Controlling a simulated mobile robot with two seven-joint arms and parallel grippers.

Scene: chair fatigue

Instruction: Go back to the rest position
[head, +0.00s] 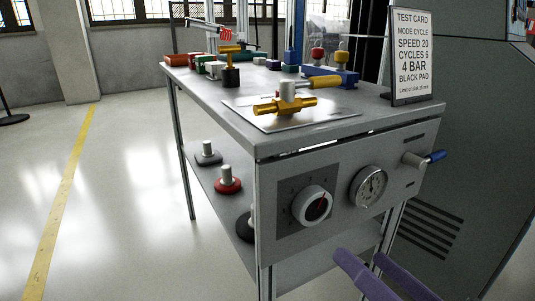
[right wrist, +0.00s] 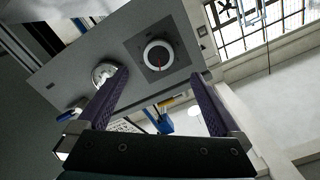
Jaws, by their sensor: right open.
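My right gripper (head: 362,258) comes in at the bottom of the head view, its two purple fingers apart with nothing between them. It is in front of and below the workbench's front panel (head: 338,160). In the right wrist view the open gripper (right wrist: 155,92) faces the panel, which looks tilted there. The white dial knob (head: 312,205) with a red pointer shows between the fingers in the wrist view (right wrist: 158,56). The round gauge (head: 368,186) is right of the knob in the head view. The left gripper is not in view.
A blue-handled valve (head: 424,159) sticks out at the panel's right. The bench top (head: 225,84) holds a brass-coloured fixture (head: 285,105), coloured blocks and a test card (head: 412,55). Pads, one red (head: 228,182), lie on the lower shelf. Open floor (head: 120,200) is left; a grey cabinet (head: 475,130) is right.

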